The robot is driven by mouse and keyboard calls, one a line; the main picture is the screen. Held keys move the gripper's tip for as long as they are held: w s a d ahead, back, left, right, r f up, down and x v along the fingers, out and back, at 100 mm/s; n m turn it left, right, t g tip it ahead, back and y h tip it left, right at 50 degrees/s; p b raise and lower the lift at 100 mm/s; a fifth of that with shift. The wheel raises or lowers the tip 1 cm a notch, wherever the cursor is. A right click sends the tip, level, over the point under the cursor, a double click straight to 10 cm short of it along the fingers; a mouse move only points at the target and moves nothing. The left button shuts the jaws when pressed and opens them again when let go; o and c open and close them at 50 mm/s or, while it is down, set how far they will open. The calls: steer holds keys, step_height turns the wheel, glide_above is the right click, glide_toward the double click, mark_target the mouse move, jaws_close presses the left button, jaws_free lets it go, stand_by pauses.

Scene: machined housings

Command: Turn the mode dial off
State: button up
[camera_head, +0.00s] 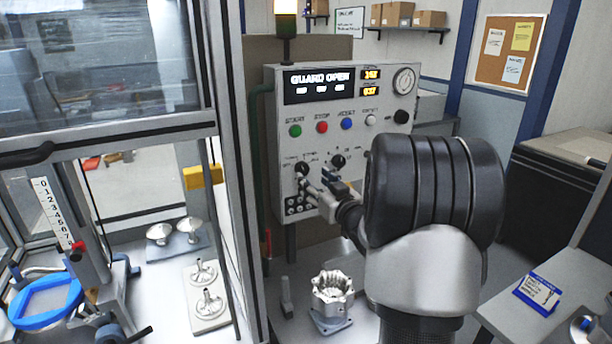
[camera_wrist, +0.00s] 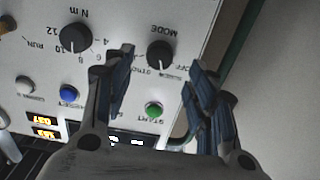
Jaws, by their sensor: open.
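The mode dial (camera_wrist: 160,54) is a black round knob on the light grey control panel, with MODE and OFF lettering that appears upside down in the wrist view. In the head view the mode dial (camera_head: 302,169) is the left one of two black knobs low on the panel. My gripper (camera_wrist: 159,82) is open, with its two dark-padded fingers on either side of the dial in the picture. It holds nothing. In the head view my gripper (camera_head: 325,186) is close to the panel, just below the knobs.
The N m torque knob (camera_wrist: 75,37) sits beside the mode dial, near one finger. The green start button (camera_wrist: 153,110) shows between the fingers. The panel display (camera_head: 320,83) reads GUARD OPEN. A machined housing (camera_head: 332,294) stands on the bench below.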

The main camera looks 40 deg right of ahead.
mark_target(305, 171)
steer(key=shift+x, duration=2.8)
steer(key=shift+c, duration=0.4)
steer(key=c, duration=1)
steer(key=shift+n+b, duration=0.3)
steer(key=shift+b, duration=0.15)
steer(key=n+b, duration=0.3)
steer(key=b, duration=0.1)
steer(key=shift+f, duration=0.15)
steer(key=n+b, duration=0.4)
steer(key=n, duration=0.1)
steer(key=shift+b, duration=0.3)
steer(key=shift+r+n, duration=0.2)
steer(key=shift+n, duration=0.2)
